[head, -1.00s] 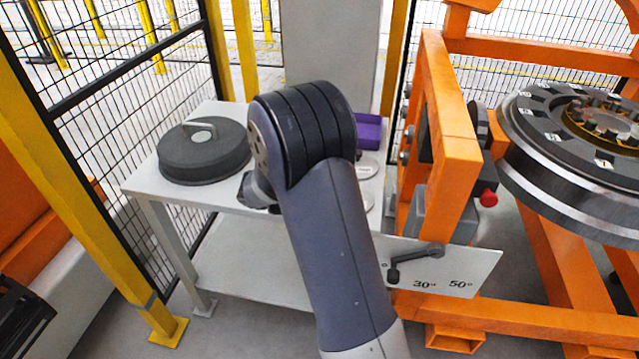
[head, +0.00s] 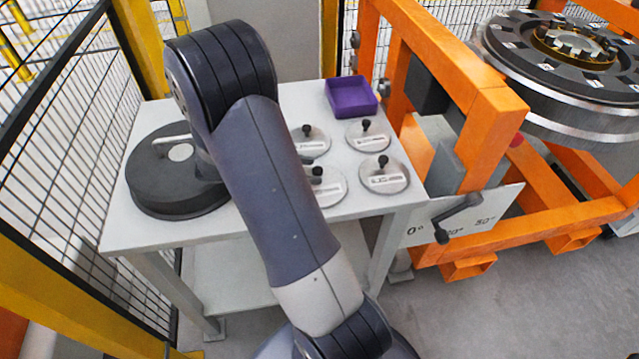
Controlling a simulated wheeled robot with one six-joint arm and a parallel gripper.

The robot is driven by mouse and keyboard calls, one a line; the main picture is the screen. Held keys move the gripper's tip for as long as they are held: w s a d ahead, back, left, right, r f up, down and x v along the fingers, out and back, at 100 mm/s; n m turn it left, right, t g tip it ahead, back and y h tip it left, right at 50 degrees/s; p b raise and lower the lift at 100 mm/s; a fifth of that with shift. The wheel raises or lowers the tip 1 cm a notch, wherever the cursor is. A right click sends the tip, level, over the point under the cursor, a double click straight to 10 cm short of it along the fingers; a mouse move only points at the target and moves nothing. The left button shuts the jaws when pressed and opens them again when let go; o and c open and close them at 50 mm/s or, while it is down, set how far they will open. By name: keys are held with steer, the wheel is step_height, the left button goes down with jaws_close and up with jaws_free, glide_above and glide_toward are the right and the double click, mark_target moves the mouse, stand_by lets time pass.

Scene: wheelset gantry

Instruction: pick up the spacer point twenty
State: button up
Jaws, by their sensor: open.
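Several round metal spacers with black knobs and pale label strips lie on the right half of the white table. One is at the back right (head: 376,142) and one at the front right (head: 397,181). One is at the back left (head: 318,147) and one at the front left (head: 334,192), both partly hidden by my arm. The labels are too small to read, so I cannot tell which is the spacer point twenty. My arm crosses in front of the table, and my gripper is hidden behind it.
The white table (head: 240,231) also bears a large dark round lid with a handle (head: 150,182) at left and an empty purple tray (head: 351,97) at the back. The orange gantry frame (head: 488,130) stands close at the table's right. Mesh fencing (head: 60,150) runs along the left.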

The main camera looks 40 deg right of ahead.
mark_target(318, 169)
steer(key=shift+x, duration=1.55)
steer(key=shift+c, duration=0.2)
jaws_close()
